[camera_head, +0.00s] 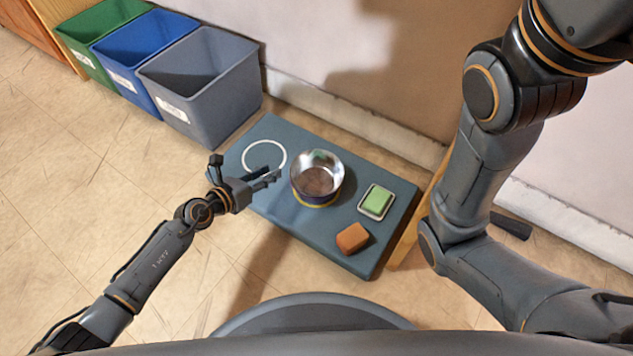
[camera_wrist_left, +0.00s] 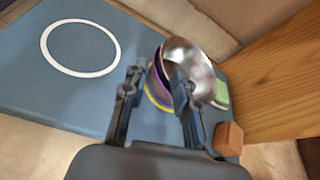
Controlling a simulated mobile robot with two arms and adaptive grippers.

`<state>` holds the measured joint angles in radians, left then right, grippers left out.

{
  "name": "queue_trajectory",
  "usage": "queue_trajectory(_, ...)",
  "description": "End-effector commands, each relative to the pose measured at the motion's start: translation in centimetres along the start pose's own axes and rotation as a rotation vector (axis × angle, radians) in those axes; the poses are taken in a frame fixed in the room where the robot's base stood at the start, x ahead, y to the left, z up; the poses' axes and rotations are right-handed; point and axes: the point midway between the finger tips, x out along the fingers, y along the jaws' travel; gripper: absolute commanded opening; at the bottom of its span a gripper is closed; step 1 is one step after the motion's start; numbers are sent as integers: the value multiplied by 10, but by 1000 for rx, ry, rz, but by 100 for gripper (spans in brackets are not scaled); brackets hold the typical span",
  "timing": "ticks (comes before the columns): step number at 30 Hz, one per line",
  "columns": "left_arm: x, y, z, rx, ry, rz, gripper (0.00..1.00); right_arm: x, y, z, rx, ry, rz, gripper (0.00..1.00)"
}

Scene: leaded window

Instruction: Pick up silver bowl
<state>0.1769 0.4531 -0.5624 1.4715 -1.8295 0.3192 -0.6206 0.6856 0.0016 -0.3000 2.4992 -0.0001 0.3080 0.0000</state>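The silver bowl (camera_head: 317,175) stands upright on a low blue-grey platform (camera_head: 290,219). Its inside is shiny, and its outside is dark purple with a yellow band at the base. It also shows in the left wrist view (camera_wrist_left: 200,62), beyond my fingers and partly hidden by the right-hand one. My left gripper (camera_head: 275,177) is open just left of the bowl, its fingertips close to the bowl's left side. In the left wrist view the two fingers (camera_wrist_left: 157,82) are apart, with part of the bowl's side showing between them. I cannot tell whether either touches it. My right gripper is out of view.
A white ring (camera_head: 264,142) marks the platform left of the bowl. A green-topped block (camera_head: 376,201) and an orange-brown block (camera_head: 352,238) lie to its right. Green (camera_head: 84,71), blue (camera_head: 121,80) and grey (camera_head: 177,99) bins stand at the upper left. A wall runs behind the platform.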

Motion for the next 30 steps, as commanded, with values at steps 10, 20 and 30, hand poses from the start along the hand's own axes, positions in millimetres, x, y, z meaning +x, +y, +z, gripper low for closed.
queue_trajectory(10, 43, 0, -2, 0, 1, -1, 29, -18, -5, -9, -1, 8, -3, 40)
queue_trajectory(20, 85, -5, -8, 1, -1, -2, 29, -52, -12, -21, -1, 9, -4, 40)
queue_trajectory(30, 94, -6, -3, 1, 0, -1, 29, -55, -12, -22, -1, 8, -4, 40)
